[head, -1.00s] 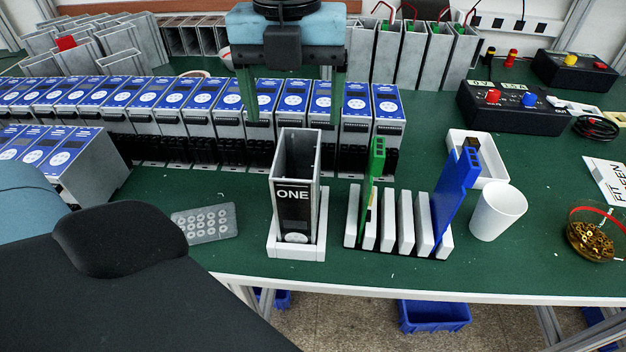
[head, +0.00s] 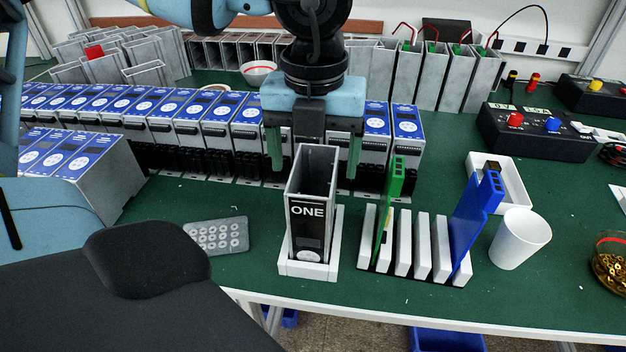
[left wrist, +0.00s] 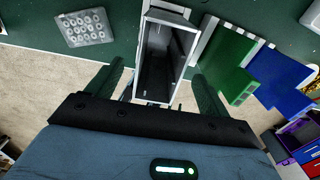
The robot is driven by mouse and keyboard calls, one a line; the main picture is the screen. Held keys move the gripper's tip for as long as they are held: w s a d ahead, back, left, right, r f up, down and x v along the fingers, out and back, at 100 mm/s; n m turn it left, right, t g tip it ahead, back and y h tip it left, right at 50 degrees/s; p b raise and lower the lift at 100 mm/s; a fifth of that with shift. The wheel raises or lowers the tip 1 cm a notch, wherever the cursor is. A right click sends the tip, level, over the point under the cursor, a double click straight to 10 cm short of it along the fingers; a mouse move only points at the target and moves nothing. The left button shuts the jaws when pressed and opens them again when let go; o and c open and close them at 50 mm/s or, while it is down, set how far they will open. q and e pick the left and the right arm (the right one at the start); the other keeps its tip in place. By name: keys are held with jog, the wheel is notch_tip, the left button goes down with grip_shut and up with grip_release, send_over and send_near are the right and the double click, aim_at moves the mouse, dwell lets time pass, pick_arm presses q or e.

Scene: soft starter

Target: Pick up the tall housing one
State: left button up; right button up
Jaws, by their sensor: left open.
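The tall grey housing (head: 309,217) has an open top and a black front label reading ONE. It stands upright in a white tray-like base (head: 307,268) near the table's front edge. My left gripper (head: 314,170) is open above and around the housing's top, one green finger to each side with visible gaps. In the left wrist view the housing (left wrist: 165,55) shows from above between the spread fingers of the gripper (left wrist: 160,90), and its inside looks empty. My right gripper is not in view.
Right of the housing stands a white slotted rack (head: 403,244) with a green board (head: 389,205) and a blue board (head: 472,215). A white cup (head: 520,238) is further right. A grey pad with round cells (head: 217,236) lies left. A row of blue-topped units (head: 190,112) stands behind.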

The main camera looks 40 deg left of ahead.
aim_at(314, 173)
pick_arm(q)
jog(key=shift+f, duration=1.65)
jog(key=shift+w+a, duration=0.1)
jog(key=c, duration=1.6)
